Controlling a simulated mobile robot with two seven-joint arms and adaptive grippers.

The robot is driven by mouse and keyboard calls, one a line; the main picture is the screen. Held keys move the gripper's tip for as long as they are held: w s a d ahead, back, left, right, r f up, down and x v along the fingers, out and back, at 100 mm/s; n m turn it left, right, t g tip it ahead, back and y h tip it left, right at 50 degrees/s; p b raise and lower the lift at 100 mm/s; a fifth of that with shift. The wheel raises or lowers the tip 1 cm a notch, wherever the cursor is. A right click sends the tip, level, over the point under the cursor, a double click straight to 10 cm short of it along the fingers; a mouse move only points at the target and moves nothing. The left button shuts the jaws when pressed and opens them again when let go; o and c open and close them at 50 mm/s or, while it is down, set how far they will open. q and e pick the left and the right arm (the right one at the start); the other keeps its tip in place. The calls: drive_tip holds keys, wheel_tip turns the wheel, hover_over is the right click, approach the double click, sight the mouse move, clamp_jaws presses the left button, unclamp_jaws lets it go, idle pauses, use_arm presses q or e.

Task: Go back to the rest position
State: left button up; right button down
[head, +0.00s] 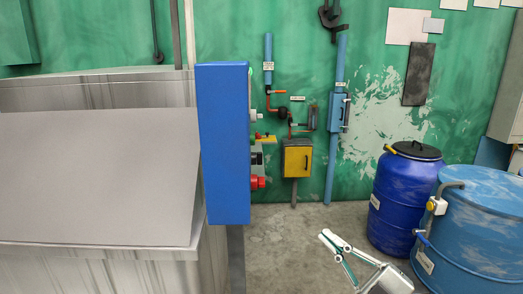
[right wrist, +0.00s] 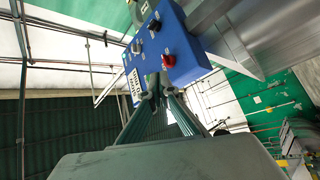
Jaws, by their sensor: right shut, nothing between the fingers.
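My right gripper (head: 326,236) is in the lower middle of the head view, over the grey floor and apart from everything around it. Its fingers are closed together with nothing between them. In the right wrist view the fingertips (right wrist: 154,80) meet in front of a blue control box (right wrist: 190,42). In the head view this box (head: 222,145) stands left of the gripper, with a red knob and other controls on its right side. I cannot see my left gripper in either view.
A large grey metal machine (head: 90,170) fills the left. A dark blue drum (head: 400,205) and a lighter blue drum (head: 485,225) stand at the right, close to my right arm. Pipes and a yellow box (head: 297,158) are on the green wall. Bare floor (head: 285,225) lies between.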

drive_tip(key=s+d+f+m+h, duration=0.25)
drive_tip(key=f+m+h, duration=0.3)
drive_tip(key=f, duration=0.55)
drive_tip(key=s+d+f+m+h, duration=0.25)
drive_tip(key=f+m+h, duration=0.3)
drive_tip(key=f, duration=0.65)
drive_tip(key=s+f+m+g+h, duration=0.1)
drive_tip(key=s+f+m+g, duration=0.3)
drive_tip(key=s+f, duration=1.1)
wheel_tip(320, 180, down, 4)
drive_tip(key=shift+r+g+h, duration=0.25)
drive_tip(key=shift+g+h, duration=0.05)
drive_tip(key=shift+g, duration=0.5)
